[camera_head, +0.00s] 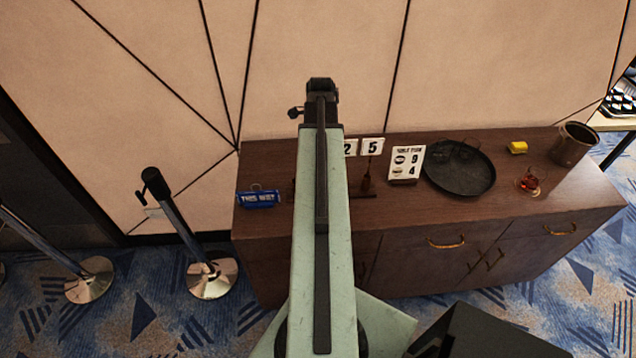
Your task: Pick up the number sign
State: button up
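A white number sign marked 5 (372,146) stands on a thin dark holder on the wooden cabinet. Just left of it, a white number sign marked 2 (351,148) is partly hidden behind my arm. My gripper (320,84) is at the far end of my raised arm, seen against the pale wall above the signs in the picture. Its fingers are too small and dark to make out, and I see nothing held in it.
The wooden cabinet (440,215) carries a blue "THIS WAY" sign (258,197), a black round tray (460,170), a yellow block (517,147), a small red item (528,182) and a brown bin (573,145). Barrier posts (185,225) stand on the patterned carpet at left.

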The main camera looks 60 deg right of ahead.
grip_shut()
dwell(1.3)
